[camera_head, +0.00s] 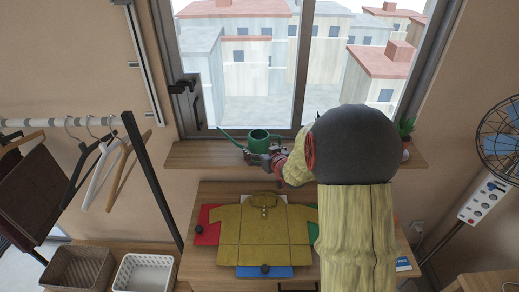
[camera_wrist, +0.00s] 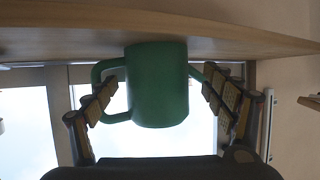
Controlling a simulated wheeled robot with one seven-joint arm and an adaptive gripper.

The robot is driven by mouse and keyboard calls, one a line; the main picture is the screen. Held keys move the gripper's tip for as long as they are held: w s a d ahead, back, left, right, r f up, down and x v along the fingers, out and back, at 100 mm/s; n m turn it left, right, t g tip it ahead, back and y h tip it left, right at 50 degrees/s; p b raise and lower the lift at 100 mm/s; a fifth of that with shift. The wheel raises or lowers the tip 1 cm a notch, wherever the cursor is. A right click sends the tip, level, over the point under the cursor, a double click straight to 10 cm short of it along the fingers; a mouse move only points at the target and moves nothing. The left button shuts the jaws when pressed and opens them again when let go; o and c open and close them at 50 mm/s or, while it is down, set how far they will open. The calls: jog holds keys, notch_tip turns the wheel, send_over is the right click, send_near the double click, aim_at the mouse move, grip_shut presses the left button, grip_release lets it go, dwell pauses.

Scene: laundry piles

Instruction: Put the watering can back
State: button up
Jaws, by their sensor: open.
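The green watering can (camera_head: 260,140) stands upright on the wooden window sill (camera_head: 205,153), its spout pointing left in the head view. In the wrist view, which is upside down, the can (camera_wrist: 158,85) sits between the two fingers of my gripper (camera_wrist: 160,80). My gripper (camera_head: 262,158) is open in front of the can. One finger overlaps the can's handle and the other hides part of the spout. I cannot tell whether either finger touches the can.
A folded yellow shirt (camera_head: 264,232) lies on a table below the sill. A small potted plant (camera_head: 405,128) is at the sill's right end. A clothes rail with hangers (camera_head: 105,165) is at left, above two baskets (camera_head: 145,272). A fan (camera_head: 500,130) stands at right.

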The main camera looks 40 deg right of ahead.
jog(key=s+a+r+g+p, duration=0.2)
jog(key=s+a+r, duration=0.5)
jog(key=s+r, duration=0.25)
jog(key=s+a+r+n+g+y, duration=0.1)
jog(key=s+a+r+g, duration=0.1)
jog(key=s+a, duration=0.8)
jog(key=s+a+r+n+g+y, duration=0.2)
jog(key=s+a+r+g, duration=0.1)
jog(key=s+a, duration=0.8)
jog(key=shift+s+a+r, duration=0.3)
jog(key=shift+a, duration=0.45)
